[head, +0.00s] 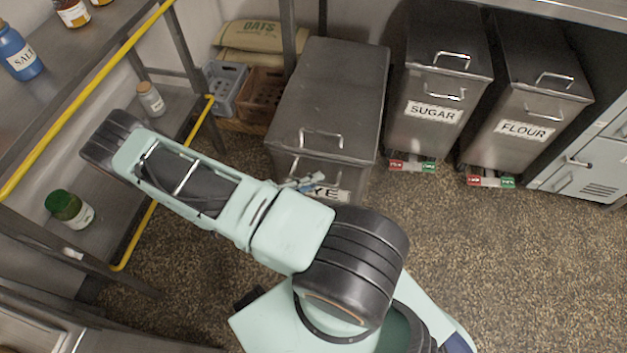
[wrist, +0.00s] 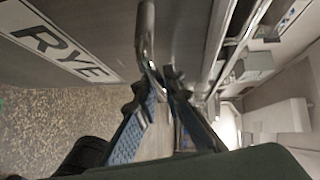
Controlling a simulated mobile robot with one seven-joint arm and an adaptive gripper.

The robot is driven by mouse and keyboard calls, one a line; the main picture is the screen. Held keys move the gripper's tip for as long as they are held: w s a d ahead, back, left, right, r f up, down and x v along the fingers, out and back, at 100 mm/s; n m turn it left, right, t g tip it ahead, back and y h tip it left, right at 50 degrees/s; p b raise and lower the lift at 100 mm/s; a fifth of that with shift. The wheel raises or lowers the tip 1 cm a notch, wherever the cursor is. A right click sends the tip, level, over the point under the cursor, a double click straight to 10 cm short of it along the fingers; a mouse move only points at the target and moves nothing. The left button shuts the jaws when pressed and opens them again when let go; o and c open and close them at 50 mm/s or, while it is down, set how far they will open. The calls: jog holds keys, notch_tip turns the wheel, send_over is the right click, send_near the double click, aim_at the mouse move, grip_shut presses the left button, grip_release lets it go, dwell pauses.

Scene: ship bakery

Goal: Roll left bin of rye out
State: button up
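The rye bin (head: 335,90) is a grey metal bin with a handled lid, the leftmost of three bins. Its front label (head: 330,193) is partly hidden behind my arm in the head view. In the wrist view the RYE label (wrist: 62,48) shows in full on the bin front. The bin's front bar handle (wrist: 146,35) runs down between the blue fingertips of my gripper (wrist: 158,85). The gap between the tips is about as narrow as the bar, so the gripper looks shut on it. In the head view the gripper (head: 308,183) is mostly hidden at the bin front.
The sugar bin (head: 440,85) and flour bin (head: 520,100) stand to the right, farther back. Crates (head: 262,92) and an oats sack (head: 250,38) lie behind left. A shelf rack with a yellow rail (head: 90,90) lines the left. Speckled floor (head: 500,260) is clear at lower right.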

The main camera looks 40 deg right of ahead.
jog(key=o, duration=0.5)
jog(key=shift+c, duration=0.2)
jog(key=w+a+r, duration=0.1)
jog(key=a, duration=1.1)
jog(key=shift+r, duration=0.35)
jog(key=shift+w, duration=0.1)
